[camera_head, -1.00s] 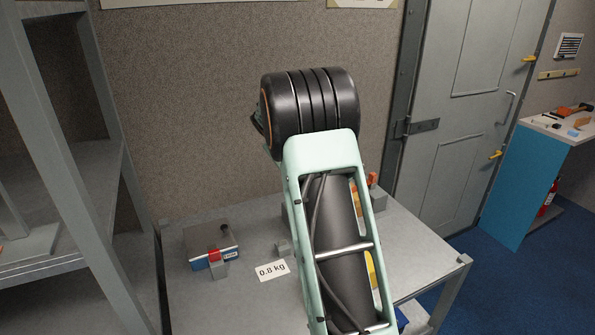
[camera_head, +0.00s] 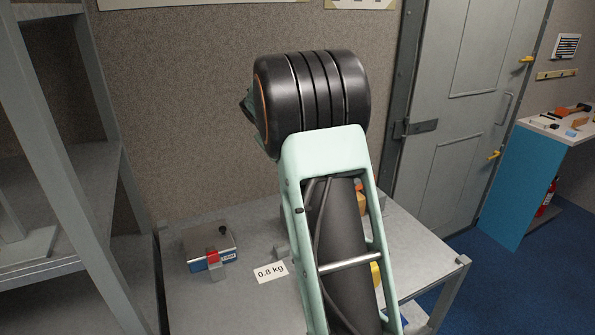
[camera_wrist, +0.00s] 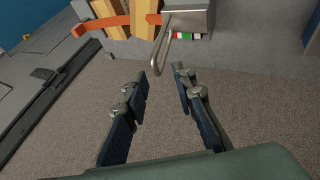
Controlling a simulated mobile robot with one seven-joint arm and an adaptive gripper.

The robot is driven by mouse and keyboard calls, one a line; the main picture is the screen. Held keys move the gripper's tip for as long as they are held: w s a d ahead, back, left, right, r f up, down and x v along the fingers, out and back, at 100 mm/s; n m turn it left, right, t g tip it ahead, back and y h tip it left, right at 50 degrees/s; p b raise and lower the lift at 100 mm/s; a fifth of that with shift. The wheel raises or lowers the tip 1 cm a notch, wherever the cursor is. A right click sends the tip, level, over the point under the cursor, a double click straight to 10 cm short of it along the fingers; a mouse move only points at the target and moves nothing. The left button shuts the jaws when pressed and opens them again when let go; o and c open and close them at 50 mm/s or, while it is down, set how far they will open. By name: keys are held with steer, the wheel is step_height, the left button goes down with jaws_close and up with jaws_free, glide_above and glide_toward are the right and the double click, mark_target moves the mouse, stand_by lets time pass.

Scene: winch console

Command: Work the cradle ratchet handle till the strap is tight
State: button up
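In the wrist view my gripper (camera_wrist: 162,76) is open, with a gap between its two dark fingers. The ratchet handle (camera_wrist: 158,55), a bent metal loop, hangs from the grey metal ratchet body (camera_wrist: 190,18) at the top. The handle's free end shows at the gap between the fingertips; I cannot tell whether it is at their depth, and no grip on it shows. The orange strap (camera_wrist: 100,24) runs left from the ratchet across yellow-orange blocks (camera_wrist: 146,18). In the head view my arm hides the fingers, the ratchet and most of the cradle.
A grey table (camera_head: 415,250) carries a blue-grey box (camera_head: 209,245) with a red part, and a "0.8 kg" card (camera_head: 271,272). A grey shelf frame (camera_head: 60,140) stands at left. A door (camera_head: 460,110) and a blue cabinet (camera_head: 535,185) are at right. A red, white and green strip (camera_wrist: 188,36) lies beside the ratchet.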

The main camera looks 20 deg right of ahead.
steer(key=v, duration=0.6)
steer(key=shift+r, duration=0.25)
steer(key=shift+a, duration=0.1)
steer(key=w+d+f+t+b, duration=0.1)
steer(key=d, duration=0.1)
steer(key=w+d+f+t+b, duration=0.1)
steer(key=d+f+t, duration=0.1)
steer(key=w+d+f+t+y+b, duration=0.1)
steer(key=d+f+b, duration=0.1)
steer(key=shift+w+d+f, duration=0.1)
steer(key=shift+w+d, duration=0.05)
steer(key=shift+d, duration=0.15)
steer(key=s+f+t+y+b, duration=0.5)
steer(key=s+t+b, duration=0.2)
steer(key=s+t, duration=0.3)
steer(key=shift+g, duration=0.4)
steer(key=w, duration=1)
steer(key=shift+a+r, duration=0.1)
steer(key=shift+a, duration=0.25)
